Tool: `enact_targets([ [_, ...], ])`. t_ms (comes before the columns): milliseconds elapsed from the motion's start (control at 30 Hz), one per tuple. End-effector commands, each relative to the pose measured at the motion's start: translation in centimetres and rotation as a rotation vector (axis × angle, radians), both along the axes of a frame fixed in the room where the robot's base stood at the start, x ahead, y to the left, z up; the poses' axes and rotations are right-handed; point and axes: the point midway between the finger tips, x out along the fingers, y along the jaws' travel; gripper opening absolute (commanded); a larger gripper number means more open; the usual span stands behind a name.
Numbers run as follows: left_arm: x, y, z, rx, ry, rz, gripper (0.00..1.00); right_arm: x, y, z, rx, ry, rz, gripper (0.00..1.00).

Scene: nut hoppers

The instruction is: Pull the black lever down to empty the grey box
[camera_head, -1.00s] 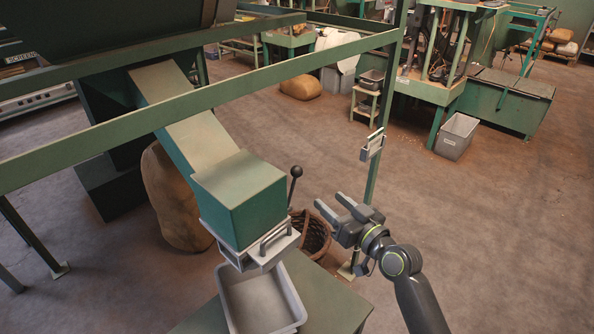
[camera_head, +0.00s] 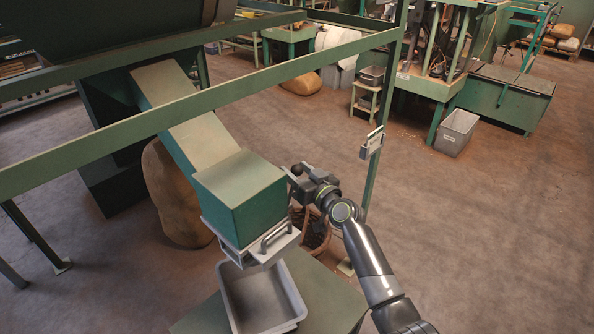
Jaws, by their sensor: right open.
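My right gripper (camera_head: 292,181) is open beside the right side of the green chute box (camera_head: 239,199), with its fingers pointing left. It is at the place of the black lever. The lever's dark knob and rod cannot be told apart from the dark fingers. Under the green box is a grey metal outlet (camera_head: 262,246) with a bar handle on its front. Below it a grey open box (camera_head: 264,301) sits on a green stand, and the visible part of its inside looks empty. My left gripper is not in view.
A green rail (camera_head: 190,105) crosses above the chute, and a green post (camera_head: 374,170) stands right of my gripper. A wicker basket (camera_head: 319,236) is partly hidden below my right arm. A brown sack (camera_head: 175,200) stands left of the chute.

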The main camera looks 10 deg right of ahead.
Motion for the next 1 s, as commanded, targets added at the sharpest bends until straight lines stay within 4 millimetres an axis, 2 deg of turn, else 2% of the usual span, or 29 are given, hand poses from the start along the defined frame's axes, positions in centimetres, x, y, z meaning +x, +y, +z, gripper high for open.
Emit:
enact_targets([
  [333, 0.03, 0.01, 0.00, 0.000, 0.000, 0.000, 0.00, 0.31, 0.12, 0.03, -0.001, 0.000, 0.000, 0.50],
  [733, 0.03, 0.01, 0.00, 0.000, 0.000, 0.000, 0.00, 0.28, 0.10, 0.01, -0.001, 0.000, -0.001, 0.00],
  [1000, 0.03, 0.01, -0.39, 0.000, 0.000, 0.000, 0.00, 0.21, 0.04, -0.18, 0.001, -0.004, -0.001, 0.00],
])
